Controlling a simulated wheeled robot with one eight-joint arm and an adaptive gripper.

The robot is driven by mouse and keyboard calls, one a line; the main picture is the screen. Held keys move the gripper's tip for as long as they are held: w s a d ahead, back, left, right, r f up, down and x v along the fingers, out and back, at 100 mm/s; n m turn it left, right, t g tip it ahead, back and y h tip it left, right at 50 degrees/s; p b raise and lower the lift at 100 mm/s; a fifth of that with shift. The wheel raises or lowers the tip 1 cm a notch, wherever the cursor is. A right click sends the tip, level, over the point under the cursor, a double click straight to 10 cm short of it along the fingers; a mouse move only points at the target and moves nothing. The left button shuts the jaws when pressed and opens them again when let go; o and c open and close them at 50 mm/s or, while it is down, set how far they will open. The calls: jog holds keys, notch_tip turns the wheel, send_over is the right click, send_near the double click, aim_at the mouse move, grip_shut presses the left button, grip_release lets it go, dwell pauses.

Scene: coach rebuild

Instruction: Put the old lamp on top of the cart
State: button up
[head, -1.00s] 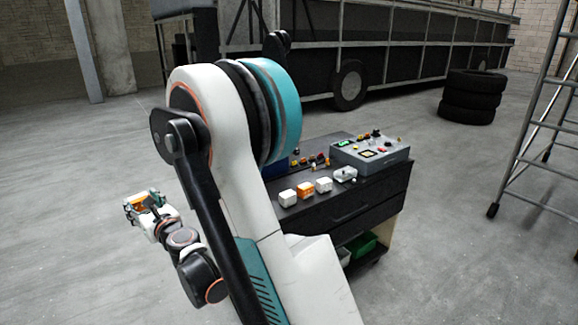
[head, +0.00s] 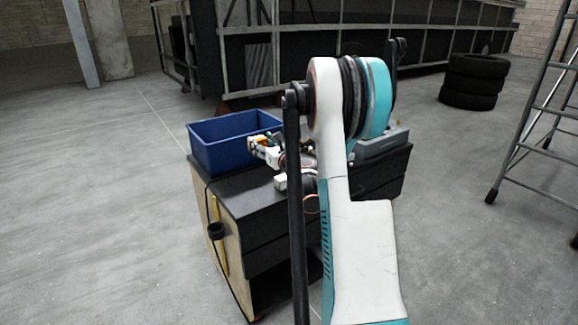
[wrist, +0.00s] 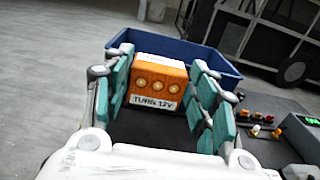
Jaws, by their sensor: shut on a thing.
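The old lamp is an orange block with a white "TURN 12V" label and round amber spots (wrist: 158,78). In the wrist view it sits between the teal-padded fingers of my gripper (wrist: 165,95), which is shut on it. In the head view my gripper (head: 262,146) is over the cart top (head: 240,193), just right of the blue bin; only a bit of orange shows there. The cart is dark-topped with drawers and a light wood side. I cannot tell whether the lamp touches the cart top.
A blue bin (head: 205,155) stands on the cart's left back corner, close to the lamp. A grey box (head: 378,145) and small coloured parts (wrist: 258,130) are on the right. A ladder (head: 530,130) and stacked tyres (head: 472,82) stand farther right. The left floor is clear.

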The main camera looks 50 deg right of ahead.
notch_tip(320, 180, down, 19)
jog(key=b, duration=0.6)
jog(key=shift+w+f+b, duration=0.1)
jog(key=shift+b, duration=0.2)
jog(key=o, duration=1.1)
jog(key=shift+o, duration=0.2)
